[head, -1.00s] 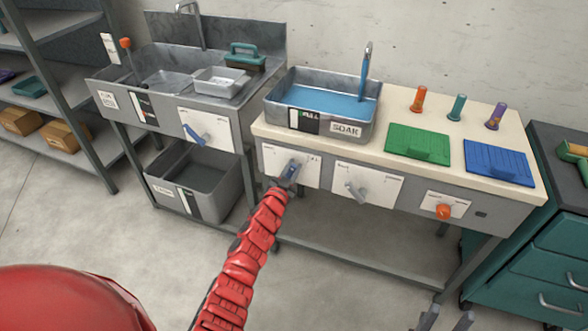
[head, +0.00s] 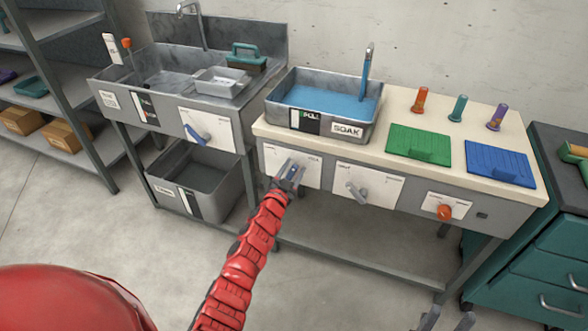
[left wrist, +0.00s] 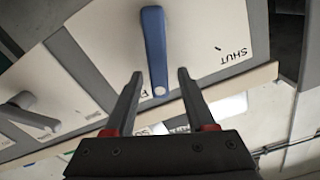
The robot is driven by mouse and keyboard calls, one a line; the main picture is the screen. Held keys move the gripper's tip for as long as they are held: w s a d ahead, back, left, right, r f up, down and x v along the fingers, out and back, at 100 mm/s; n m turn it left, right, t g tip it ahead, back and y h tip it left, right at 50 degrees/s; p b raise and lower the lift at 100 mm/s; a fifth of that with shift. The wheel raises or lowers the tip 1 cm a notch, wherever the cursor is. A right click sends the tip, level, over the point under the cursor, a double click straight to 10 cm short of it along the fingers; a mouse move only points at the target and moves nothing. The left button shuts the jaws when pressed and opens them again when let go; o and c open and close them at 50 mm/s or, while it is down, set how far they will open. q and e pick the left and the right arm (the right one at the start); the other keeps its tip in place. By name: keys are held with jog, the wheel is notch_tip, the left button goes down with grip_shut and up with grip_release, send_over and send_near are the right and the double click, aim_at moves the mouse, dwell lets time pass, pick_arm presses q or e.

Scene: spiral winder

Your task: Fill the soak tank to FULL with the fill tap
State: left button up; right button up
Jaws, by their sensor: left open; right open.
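The grey soak tank (head: 283,115), labelled SOAK, holds blue water (head: 330,101) and stands on the bench's left end. A blue stream runs from its spout (head: 370,48) into it. A black-and-white level strip is on its front; the level against the mark is too small to read. My left gripper (head: 290,168) is open at the left panel on the bench front. In the left wrist view its fingers (left wrist: 158,74) stand either side of the blue tap lever's end (left wrist: 154,45), apparently without touching it. The lever points away from SHUT. My right gripper (head: 449,311) is open and empty at the bottom edge.
A second lever (head: 356,193) and an orange knob (head: 444,211) sit to the right on the bench front. Green (head: 418,140) and blue (head: 497,160) boards and several bottles stand on the bench. A sink (head: 112,88) is at left, with a bin (head: 200,180) below.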

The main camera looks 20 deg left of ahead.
pick_arm(q)
jog(key=s, duration=1.6)
jog(key=shift+s+a, duration=0.3)
jog(key=shift+s, duration=0.1)
dwell(6.0)
